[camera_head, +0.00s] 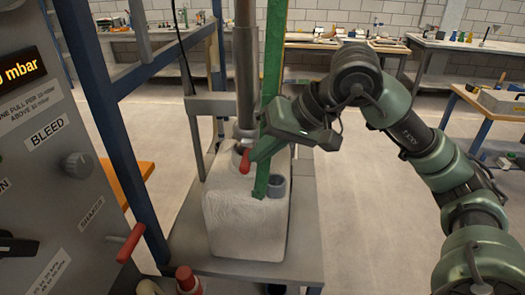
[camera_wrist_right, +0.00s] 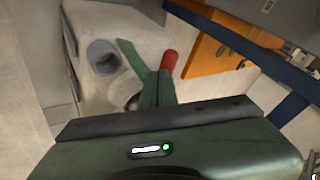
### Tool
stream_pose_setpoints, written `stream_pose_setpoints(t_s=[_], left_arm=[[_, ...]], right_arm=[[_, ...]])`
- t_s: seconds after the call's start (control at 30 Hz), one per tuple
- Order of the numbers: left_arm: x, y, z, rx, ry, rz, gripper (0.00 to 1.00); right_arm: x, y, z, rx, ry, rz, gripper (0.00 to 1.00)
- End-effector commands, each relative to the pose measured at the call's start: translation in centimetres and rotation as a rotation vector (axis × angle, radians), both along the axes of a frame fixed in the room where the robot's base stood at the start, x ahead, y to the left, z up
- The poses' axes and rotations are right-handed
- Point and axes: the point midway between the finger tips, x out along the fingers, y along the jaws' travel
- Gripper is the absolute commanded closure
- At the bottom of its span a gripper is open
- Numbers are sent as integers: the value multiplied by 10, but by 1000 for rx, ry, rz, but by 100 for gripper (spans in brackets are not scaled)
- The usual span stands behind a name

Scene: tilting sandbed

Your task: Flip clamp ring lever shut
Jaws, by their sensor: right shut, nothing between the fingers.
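The clamp ring (camera_head: 238,154) is a grey collar at the foot of a metal column, on top of a pale rough block (camera_head: 240,218). Its red lever (camera_head: 245,161) sticks out at the ring's front; the red end also shows in the right wrist view (camera_wrist_right: 169,61). My right gripper (camera_head: 254,158) reaches in from the right, with its fingertips beside the red lever. Its fingers look shut and empty; whether they touch the lever I cannot tell. The ring is mostly hidden behind the fingers in the wrist view. My left gripper is not in view.
A short grey tube (camera_head: 277,186) stands on the block. A blue frame post (camera_head: 110,120) and a control panel (camera_head: 50,150) with a red-handled lever (camera_head: 131,243) stand at left.

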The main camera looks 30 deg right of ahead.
Motion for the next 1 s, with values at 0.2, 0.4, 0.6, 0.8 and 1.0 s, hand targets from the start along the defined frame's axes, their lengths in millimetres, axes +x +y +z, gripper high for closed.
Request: stream_pose_setpoints(t_s=[0.2, 0.4, 0.6, 0.8, 1.0], left_arm=[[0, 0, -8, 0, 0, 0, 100], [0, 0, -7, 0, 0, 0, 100], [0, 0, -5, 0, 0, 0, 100], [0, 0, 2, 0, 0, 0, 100], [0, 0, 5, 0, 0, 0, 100]], right_arm=[[-1, 1, -3, -22, -26, 1, 100], [-1, 1, -2, -21, -27, 2, 100], [-1, 1, 0, -21, -27, 0, 100], [-1, 1, 10, -21, -28, 0, 100], [-1, 0, 15, -21, -28, 0, 100]])
